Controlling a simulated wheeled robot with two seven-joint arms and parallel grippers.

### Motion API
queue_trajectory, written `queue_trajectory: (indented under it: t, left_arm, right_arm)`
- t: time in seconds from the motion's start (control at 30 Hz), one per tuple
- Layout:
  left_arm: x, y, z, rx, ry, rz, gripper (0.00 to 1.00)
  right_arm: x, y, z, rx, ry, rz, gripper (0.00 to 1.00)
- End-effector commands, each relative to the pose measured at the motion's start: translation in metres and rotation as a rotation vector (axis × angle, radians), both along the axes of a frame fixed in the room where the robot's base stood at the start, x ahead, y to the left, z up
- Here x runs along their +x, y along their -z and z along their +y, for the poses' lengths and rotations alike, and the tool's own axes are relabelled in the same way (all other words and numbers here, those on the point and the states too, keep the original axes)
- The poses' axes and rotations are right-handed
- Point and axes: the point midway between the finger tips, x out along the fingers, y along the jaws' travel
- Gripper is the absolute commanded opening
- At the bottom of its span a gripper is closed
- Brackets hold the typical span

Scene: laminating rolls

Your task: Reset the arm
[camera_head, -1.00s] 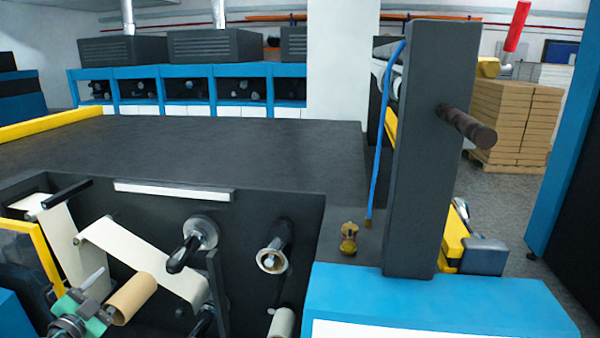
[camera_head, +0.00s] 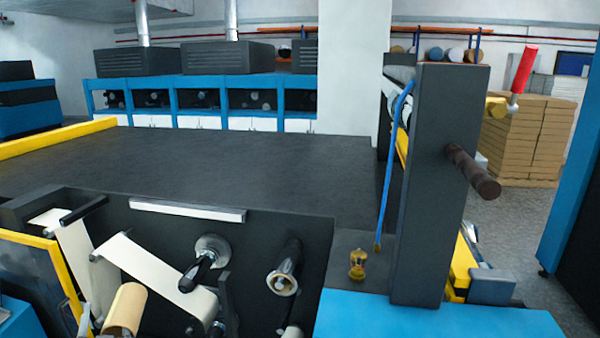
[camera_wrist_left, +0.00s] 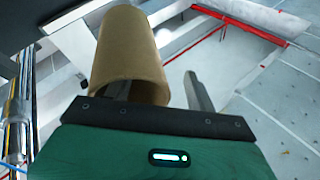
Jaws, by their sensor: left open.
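My left gripper (camera_wrist_left: 160,88) shows in the left wrist view, its two dark fingers apart and a green body below them. A brown cardboard tube (camera_wrist_left: 130,48) is close by. My right gripper is not in view.
A cream web (camera_head: 150,268) runs over rollers in the dark machine recess. A yellow frame (camera_head: 50,265) stands left of the tube. A dark post (camera_head: 435,190) with a blue hose (camera_head: 390,165) rises at the right. The broad dark machine top (camera_head: 220,165) is clear.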

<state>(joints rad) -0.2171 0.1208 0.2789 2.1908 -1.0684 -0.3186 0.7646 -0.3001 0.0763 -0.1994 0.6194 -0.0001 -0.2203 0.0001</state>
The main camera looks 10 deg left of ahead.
Motion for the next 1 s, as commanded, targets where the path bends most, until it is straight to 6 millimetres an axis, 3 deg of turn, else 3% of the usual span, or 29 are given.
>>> queue_trajectory:
  t: [0.17, 0.27, 0.4, 0.5, 0.7, 0.87, 1.0]
  left_arm:
    - [-0.029, 0.064, -0.021, -0.228, -0.076, 0.235, 0.56]
    - [-0.050, 0.108, -0.044, -0.345, -0.083, 0.428, 0.56]
    - [-0.089, 0.164, -0.091, -0.473, -0.038, 0.738, 0.56]
    - [-0.119, 0.192, -0.124, -0.527, 0.021, 0.938, 0.56]
    - [-0.176, 0.223, -0.181, -0.581, 0.161, 1.258, 0.56]
    - [-0.222, 0.233, -0.220, -0.593, 0.294, 1.478, 0.56]
    - [-0.214, 0.274, -0.223, -0.593, 0.295, 1.503, 0.56]
  right_arm:
    - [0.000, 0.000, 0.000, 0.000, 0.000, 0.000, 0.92]
    - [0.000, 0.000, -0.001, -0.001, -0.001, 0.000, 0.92]
    - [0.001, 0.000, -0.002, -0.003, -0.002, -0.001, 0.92]
    - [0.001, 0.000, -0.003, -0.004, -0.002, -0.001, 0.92]
    - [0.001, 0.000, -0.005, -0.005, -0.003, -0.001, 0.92]
    - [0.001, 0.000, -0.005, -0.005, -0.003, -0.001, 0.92]
    - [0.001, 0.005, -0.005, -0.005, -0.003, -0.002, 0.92]
